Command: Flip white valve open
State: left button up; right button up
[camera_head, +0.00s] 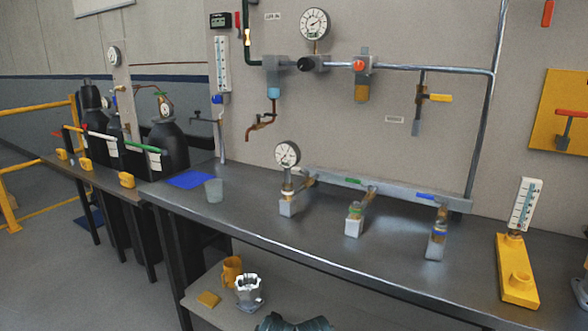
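A long white lever handle (101,135) shows on the far-left bench, between a red handle (75,129) and a green handle (142,148). It lies roughly level, and pale fittings hang below the handles. On the nearer bench, a manifold (395,190) has a white ring (288,193) under its round gauge (287,154), and green and blue parts on its other branches. I cannot tell which white part is the valve the task names, nor whether it is open. Neither of my grippers is in view.
The dark metal bench (270,228) is mostly clear along its front edge. A grey cup (213,191) and blue mat (190,180) are at its left. A yellow-based gauge stand (516,270) is at right. Yellow railings (35,110) stand far left.

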aim_at(307, 174)
jog(key=i+j, duration=0.1)
jog(key=j, duration=0.6)
jog(key=j+u, duration=0.15)
jog(key=j, duration=0.55)
jog(key=i, duration=0.05)
